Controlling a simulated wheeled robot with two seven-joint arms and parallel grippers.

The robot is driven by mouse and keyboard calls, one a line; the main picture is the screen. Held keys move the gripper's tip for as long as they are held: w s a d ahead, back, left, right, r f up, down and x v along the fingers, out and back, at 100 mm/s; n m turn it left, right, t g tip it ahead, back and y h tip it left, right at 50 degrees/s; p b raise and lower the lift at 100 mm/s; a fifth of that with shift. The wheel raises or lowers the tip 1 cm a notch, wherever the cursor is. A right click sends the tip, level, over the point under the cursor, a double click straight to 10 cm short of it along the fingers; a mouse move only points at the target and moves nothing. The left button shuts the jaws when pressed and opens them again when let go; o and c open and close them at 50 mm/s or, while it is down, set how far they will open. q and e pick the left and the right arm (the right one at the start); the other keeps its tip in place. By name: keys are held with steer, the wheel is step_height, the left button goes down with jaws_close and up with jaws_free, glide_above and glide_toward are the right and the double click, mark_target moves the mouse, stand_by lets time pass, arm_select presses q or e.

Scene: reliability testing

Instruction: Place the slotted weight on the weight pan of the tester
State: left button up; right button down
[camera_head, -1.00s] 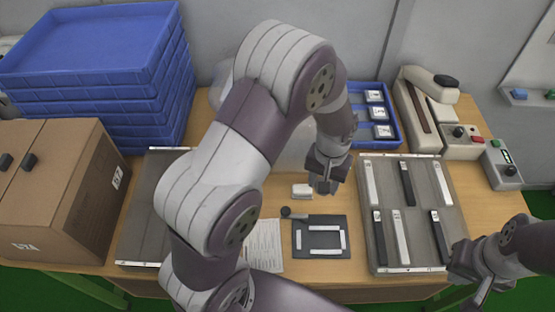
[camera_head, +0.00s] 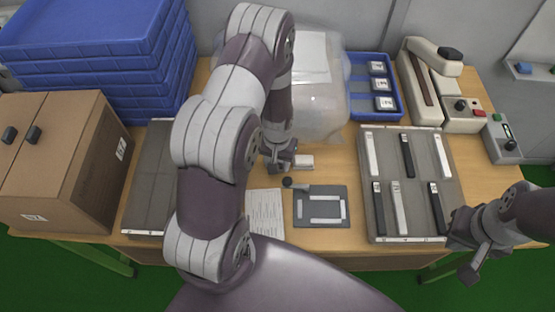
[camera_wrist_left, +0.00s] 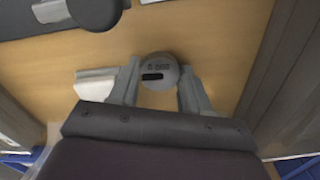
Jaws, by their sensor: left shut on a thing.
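The slotted weight (camera_wrist_left: 158,66) is a small grey disc with a dark slot and small markings, seen in the left wrist view. My left gripper (camera_wrist_left: 160,83) is shut on it, one finger at each side. In the head view my left gripper (camera_head: 279,166) is low over the table, just left of a white block (camera_head: 303,162); the weight cannot be made out there. A beige machine (camera_head: 420,85) at the back right may be the tester; I cannot make out a weight pan. My right gripper (camera_head: 474,264) hangs at the front right, its fingers too unclear to judge.
A dark plate (camera_head: 335,191) and a paper sheet (camera_head: 266,215) lie in front of my left gripper. A grey tray (camera_head: 410,165) of strips is right, a blue bin (camera_head: 358,103) behind it. A clear bag (camera_head: 320,115), blue crates (camera_head: 90,60) and cardboard box (camera_head: 55,180) stand around.

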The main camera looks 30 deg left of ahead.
arm_select(q)
steer(key=shift+s+f, duration=0.1)
steer(key=o, duration=1)
